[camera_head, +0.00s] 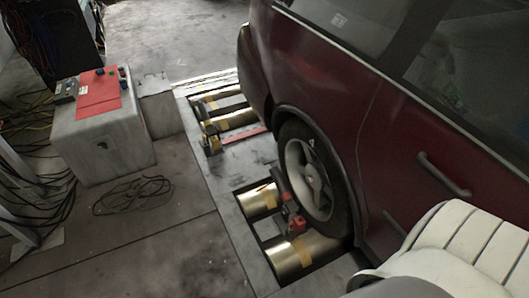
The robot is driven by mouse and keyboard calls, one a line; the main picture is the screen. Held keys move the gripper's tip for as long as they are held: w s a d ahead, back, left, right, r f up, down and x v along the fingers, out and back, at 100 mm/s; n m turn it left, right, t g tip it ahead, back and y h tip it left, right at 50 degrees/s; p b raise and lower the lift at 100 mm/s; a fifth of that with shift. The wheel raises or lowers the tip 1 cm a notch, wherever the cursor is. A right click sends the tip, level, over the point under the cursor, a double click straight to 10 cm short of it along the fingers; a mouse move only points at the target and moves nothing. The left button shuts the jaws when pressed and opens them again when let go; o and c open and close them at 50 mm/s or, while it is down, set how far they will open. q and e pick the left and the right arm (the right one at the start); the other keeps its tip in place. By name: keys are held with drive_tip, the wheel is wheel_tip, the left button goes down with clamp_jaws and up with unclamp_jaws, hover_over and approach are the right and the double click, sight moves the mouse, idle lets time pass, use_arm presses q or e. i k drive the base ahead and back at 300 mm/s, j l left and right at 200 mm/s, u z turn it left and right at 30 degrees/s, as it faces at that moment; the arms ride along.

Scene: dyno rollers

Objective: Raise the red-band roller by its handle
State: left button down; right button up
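Brass-coloured rollers lie in floor pits beside a dark red car. In the near pit, one roller (257,201) lies farther back and another (298,254) in front, beside the car's wheel (310,172). A narrow bar with red parts (293,224) runs between them, close to the tyre. In the far pit, a roller (229,120) lies near a black upright piece (209,131) and a flat red strip (243,135). I cannot tell which red part is the roller's band or handle. The wheel and car hide part of the near rollers. Neither gripper is in view.
A grey cabinet (101,138) with a red panel on top stands at the left. Coiled black cables (132,195) lie on the floor. The car body (400,150) blocks the right side. The concrete floor at lower middle is clear.

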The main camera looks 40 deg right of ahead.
sight(292, 206)
drive_tip(key=i+z, duration=0.4)
drive_tip(key=i+j+z, duration=0.2)
drive_tip(key=z, duration=0.15)
drive_tip(key=i+j+z, duration=0.65)
drive_tip(key=z, duration=0.15)
